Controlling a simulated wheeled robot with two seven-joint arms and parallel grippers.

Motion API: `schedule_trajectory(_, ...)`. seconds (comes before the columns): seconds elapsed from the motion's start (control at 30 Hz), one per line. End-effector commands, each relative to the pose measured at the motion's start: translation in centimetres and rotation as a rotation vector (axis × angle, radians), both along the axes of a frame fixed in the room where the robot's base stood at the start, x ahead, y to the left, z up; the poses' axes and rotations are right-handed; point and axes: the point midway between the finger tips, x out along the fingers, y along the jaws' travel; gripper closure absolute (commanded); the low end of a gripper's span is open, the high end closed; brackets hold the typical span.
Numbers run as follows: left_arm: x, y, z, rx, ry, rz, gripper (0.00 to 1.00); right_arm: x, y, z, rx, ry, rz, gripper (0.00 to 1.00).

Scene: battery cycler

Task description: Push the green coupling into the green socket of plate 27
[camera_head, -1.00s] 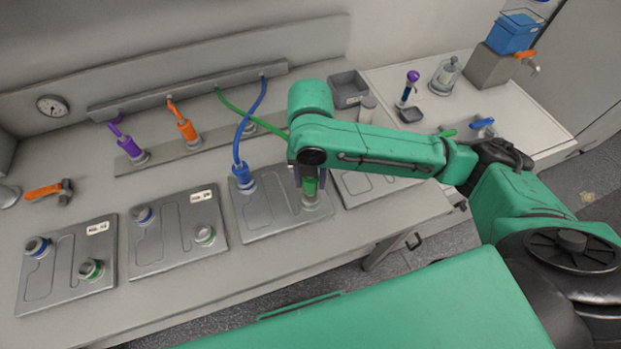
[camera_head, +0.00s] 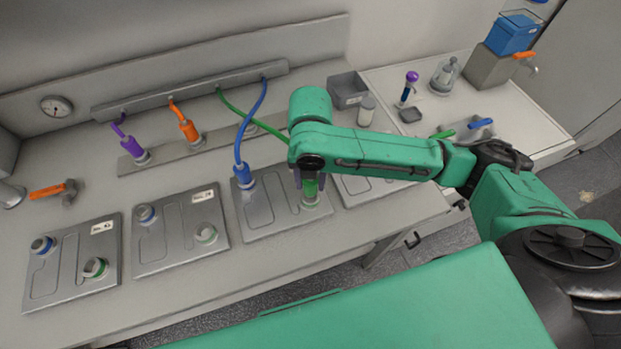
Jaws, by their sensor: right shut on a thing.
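My right gripper (camera_head: 309,180) points down and is shut on the green coupling (camera_head: 310,188), whose green hose (camera_head: 240,113) runs back to the rail at the wall. The coupling stands upright at the green-socket corner of the third plate (camera_head: 262,218) from the left. The socket under it is mostly hidden, so I cannot tell how deep the coupling sits. A blue coupling (camera_head: 243,176) stands in the blue socket of the same plate. This plate's label is hidden behind my arm and gripper, so I cannot read its number. My left gripper is not in view.
Two plates with open blue and green sockets lie to the left, the nearer one (camera_head: 180,247) and the farther one (camera_head: 70,275). A fourth plate (camera_head: 360,186) is partly under my arm. Purple (camera_head: 131,149) and orange (camera_head: 188,130) couplings stand in the holder behind. A grey bin (camera_head: 347,90) stands behind my arm.

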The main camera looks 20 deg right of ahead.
Motion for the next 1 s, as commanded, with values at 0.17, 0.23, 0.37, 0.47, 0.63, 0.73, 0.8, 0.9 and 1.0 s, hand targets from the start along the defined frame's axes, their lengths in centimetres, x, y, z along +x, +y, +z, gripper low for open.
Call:
schedule_trajectory(0.17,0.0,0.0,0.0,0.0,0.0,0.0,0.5,0.0,0.0,-0.6,0.0,0.001,0.0,1.0)
schedule_trajectory(0.23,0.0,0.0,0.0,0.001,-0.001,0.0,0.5,0.0,0.0,-0.8,0.001,0.001,0.0,1.0)
schedule_trajectory(0.37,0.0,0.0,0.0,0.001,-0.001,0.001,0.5,0.0,0.0,-0.8,0.001,0.0,0.0,1.0)
schedule_trajectory(0.47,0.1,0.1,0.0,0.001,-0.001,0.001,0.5,0.0,0.0,-0.8,0.001,0.0,0.0,1.0)
schedule_trajectory(0.63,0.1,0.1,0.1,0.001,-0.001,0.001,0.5,0.0,0.0,-1.3,-0.001,0.0,-0.001,1.0)
schedule_trajectory(0.73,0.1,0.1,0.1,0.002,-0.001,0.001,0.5,-0.1,0.0,-1.7,-0.001,0.001,0.0,1.0)
schedule_trajectory(0.8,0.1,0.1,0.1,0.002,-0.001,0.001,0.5,-0.1,0.0,-1.8,-0.001,0.001,0.0,1.0)
schedule_trajectory(0.9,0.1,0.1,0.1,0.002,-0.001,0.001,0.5,-0.1,0.0,-1.8,0.0,0.0,0.0,1.0)
schedule_trajectory(1.0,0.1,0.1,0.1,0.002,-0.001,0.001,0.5,-0.1,0.0,-1.8,0.0,0.0,0.0,1.0)
